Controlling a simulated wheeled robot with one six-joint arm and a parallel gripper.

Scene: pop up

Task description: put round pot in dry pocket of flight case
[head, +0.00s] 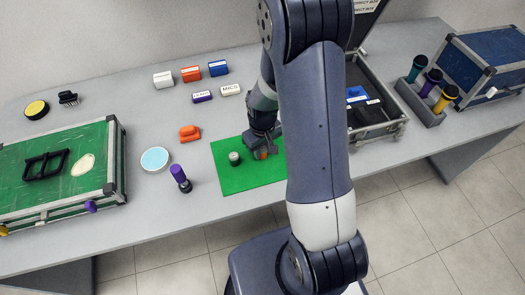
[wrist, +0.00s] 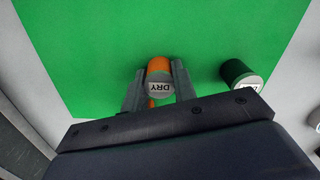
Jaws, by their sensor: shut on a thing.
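My gripper (wrist: 160,85) is shut on an orange round pot (wrist: 159,66) with a grey lid marked "DRY", between its two fingers over the green mat (head: 232,187). In the head view only a little of the orange pot (head: 262,154) shows below my gripper (head: 264,146). A second round pot (wrist: 238,73), dark green with a pale lid, stands on the mat; it also shows in the head view (head: 234,158). The open flight case (head: 398,128) is right of my arm, with blue labelled pieces (head: 356,94) inside; my arm hides its left part.
A rack (head: 419,102) of microphones and a blue case (head: 490,60) stand at the right. A green case (head: 100,165), a pale blue disc (head: 155,158), a purple-topped item (head: 180,178) and an orange item (head: 190,132) are left. Small labelled blocks (head: 190,74) lie behind.

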